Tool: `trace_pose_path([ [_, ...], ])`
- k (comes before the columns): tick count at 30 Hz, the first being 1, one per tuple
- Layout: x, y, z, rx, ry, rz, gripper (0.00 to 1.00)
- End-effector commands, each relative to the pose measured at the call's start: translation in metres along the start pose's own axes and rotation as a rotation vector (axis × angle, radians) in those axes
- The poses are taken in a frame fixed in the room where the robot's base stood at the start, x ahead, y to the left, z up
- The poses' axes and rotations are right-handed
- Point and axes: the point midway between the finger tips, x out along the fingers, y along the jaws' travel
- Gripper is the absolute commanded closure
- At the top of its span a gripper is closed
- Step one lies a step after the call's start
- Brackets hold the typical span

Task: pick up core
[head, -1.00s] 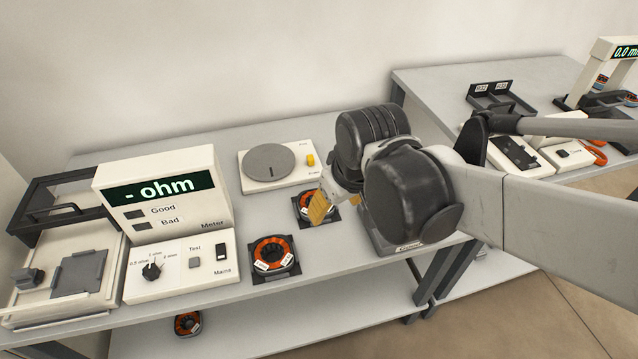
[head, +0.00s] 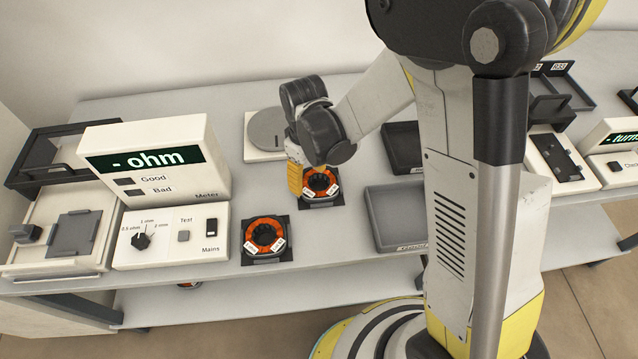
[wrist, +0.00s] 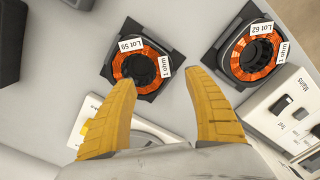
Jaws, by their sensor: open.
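Two orange-wound ring cores with white labels sit on dark square bases on the table. One core (head: 319,184) is partly behind my gripper (head: 296,180) in the head view; it also shows in the wrist view (wrist: 122,65), labelled Lot 59. The other core (head: 264,234) sits nearer the front edge, next to the meter; it also shows in the wrist view (wrist: 238,50), labelled Lot 62. My gripper's yellow fingers (wrist: 163,98) are apart with nothing between them. The Lot 59 core lies beyond the left fingertip in the wrist view.
The ohm meter (head: 160,160) with its control box (head: 172,238) stands to the left. A turntable device (head: 262,150) is behind the cores. A grey tray (head: 392,240) lies to the right. My own body blocks much of the right side.

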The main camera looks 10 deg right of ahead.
Motion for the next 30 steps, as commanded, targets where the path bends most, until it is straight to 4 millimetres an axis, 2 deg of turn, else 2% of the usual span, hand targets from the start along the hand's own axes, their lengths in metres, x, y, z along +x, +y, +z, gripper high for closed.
trace_pose_path([
  [1,0.008,0.000,0.000,0.000,0.000,0.000,0.39],
  [5,0.017,-0.001,0.002,0.001,0.000,0.000,0.39],
  [13,0.058,-0.004,0.007,0.001,0.001,0.000,0.39],
  [21,0.059,-0.004,0.007,0.001,0.001,0.000,0.40],
  [27,0.059,-0.004,0.007,0.001,0.001,0.000,1.00],
  [30,0.059,-0.004,0.007,0.001,0.001,0.001,1.00],
])
